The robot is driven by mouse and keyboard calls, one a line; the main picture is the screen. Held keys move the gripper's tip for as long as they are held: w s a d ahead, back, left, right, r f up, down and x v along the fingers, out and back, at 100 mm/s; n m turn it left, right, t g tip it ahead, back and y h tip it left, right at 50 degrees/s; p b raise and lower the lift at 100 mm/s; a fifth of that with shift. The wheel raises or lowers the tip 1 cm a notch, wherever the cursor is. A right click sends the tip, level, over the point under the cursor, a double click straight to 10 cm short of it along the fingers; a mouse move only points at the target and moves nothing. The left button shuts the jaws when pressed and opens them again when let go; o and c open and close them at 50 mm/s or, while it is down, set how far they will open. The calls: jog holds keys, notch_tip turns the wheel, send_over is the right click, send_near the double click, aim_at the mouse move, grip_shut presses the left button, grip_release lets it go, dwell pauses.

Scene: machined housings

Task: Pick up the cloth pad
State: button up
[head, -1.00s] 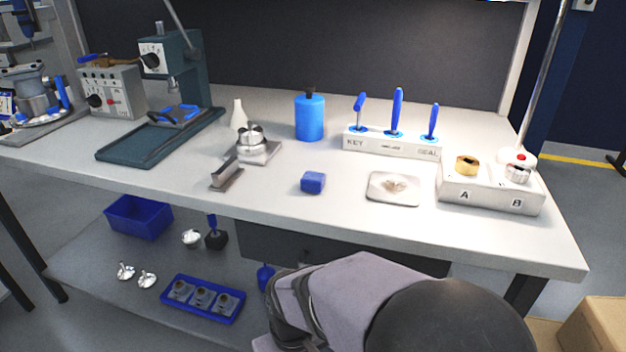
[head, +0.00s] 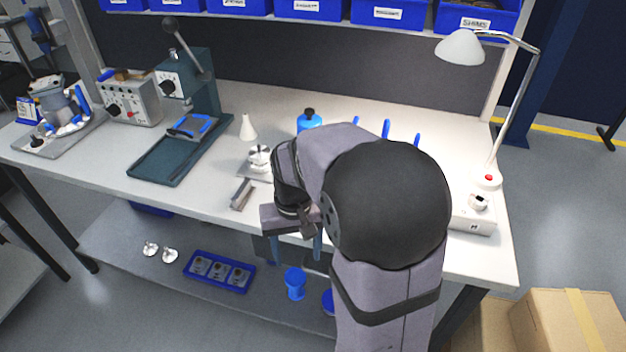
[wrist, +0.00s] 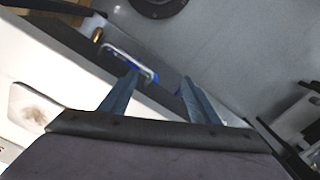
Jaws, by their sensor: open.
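My gripper (head: 297,247) hangs fingers-down by the bench's front edge. It also shows in the wrist view (wrist: 160,80), where its two blue-grey fingers stand apart with nothing between them. I cannot make out the cloth pad for certain. A pale flat square with rounded corners and a brownish smudge (wrist: 32,104) lies on the bench at the left of the wrist view, to the left of the fingers; I cannot tell if it is a pad or a tray. My arm hides the middle front of the bench in the head view, where a small blue block showed earlier.
A metal bracket (head: 242,194) and a round steel part (head: 259,157) stand left of my arm. The blue bottle (head: 309,121) is behind it. A white A/B block (head: 472,218) and a lamp (head: 462,46) are at right. A blue-silver handle (wrist: 130,58) lies beyond my fingers.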

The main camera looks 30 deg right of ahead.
jog(key=w+d+r+p, duration=0.1)
jog(key=r+p, duration=0.1)
jog(key=w+d+r+m+p, duration=0.1)
jog(key=w+r+p, duration=0.1)
jog(key=r, duration=0.1)
jog(key=w+d+r+m+p, duration=0.1)
jog(key=r+p, duration=0.1)
jog(key=shift+w+d+r, duration=0.2)
jog(key=shift+w+r, duration=0.05)
jog(key=shift+r, duration=0.1)
jog(key=w+d+m+p, duration=0.1)
jog(key=w+d+p, duration=0.1)
jog(key=w+d+r+m+p, duration=0.1)
jog(key=w+d+p, duration=0.1)
jog(key=w+d+r+m+p, duration=0.1)
jog(key=w+d+p, duration=0.1)
jog(key=shift+w+d+r+m, duration=0.1)
jog(key=shift+d+r+m, duration=0.1)
jog(key=shift+m, duration=0.1)
jog(key=shift+w+d, duration=0.2)
jog(key=shift+s+a+f+p, duration=0.1)
jog(key=shift+f+p, duration=0.8)
jog(key=shift+f, duration=1)
jog(key=shift+a+f+p, duration=0.1)
jog(key=shift+f+p, duration=0.8)
jog(key=shift+f, duration=0.95)
jog(key=shift+c, duration=0.7)
jog(key=c, duration=1)
